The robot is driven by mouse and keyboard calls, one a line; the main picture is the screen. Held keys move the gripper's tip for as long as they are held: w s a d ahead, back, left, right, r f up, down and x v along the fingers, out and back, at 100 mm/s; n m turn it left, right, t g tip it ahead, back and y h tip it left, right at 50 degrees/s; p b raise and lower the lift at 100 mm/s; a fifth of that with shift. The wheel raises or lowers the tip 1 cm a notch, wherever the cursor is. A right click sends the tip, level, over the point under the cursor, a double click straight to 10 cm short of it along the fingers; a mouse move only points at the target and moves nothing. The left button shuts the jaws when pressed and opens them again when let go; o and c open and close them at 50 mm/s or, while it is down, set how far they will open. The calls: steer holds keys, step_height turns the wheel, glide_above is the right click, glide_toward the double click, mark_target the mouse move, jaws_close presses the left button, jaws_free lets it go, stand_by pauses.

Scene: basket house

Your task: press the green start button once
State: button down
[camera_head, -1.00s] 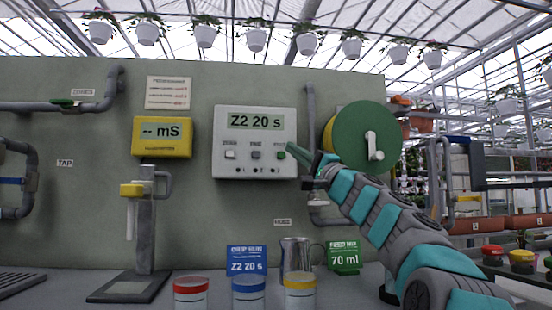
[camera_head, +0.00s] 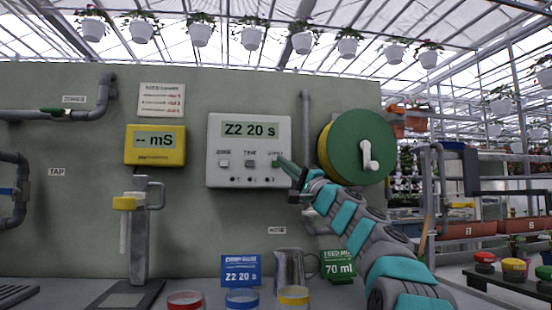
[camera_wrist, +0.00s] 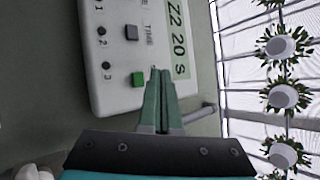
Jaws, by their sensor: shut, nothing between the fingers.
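The white control box (camera_head: 215,145) is on the green-grey wall, its display reading "Z2 20 s". It carries a row of square buttons. The green start button (camera_wrist: 138,79) is plain in the wrist view, below the grey TIME button (camera_wrist: 131,33). In the head view my fingertips overlap the start button's place and largely hide it. My gripper (camera_head: 278,161) is shut and empty, with slim green fingers. In the wrist view the fingertips (camera_wrist: 155,70) are just right of the green button, beside it in the picture. I cannot tell whether they touch the box face.
A green and yellow hose reel (camera_head: 345,145) is right of the box, close above my arm. A yellow meter (camera_head: 156,157) is at left. A metal jug (camera_head: 289,268), a blue card (camera_head: 241,271), a green card (camera_head: 338,265) and several lidded jars stand on the bench below.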

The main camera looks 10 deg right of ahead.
steer(key=shift+w+p, duration=0.35)
steer(key=shift+w, duration=0.85)
steer(key=shift+f, duration=0.1)
stand_by(0.6)
steer(key=shift+w, duration=0.1)
stand_by(0.3)
steer(key=shift+w, duration=0.35)
steer(key=shift+w+p, duration=0.4)
steer(key=shift+p, duration=0.1)
stand_by(0.6)
steer(key=shift+s, duration=0.1)
steer(key=shift+s+b, duration=0.7)
steer(key=shift+s, duration=0.05)
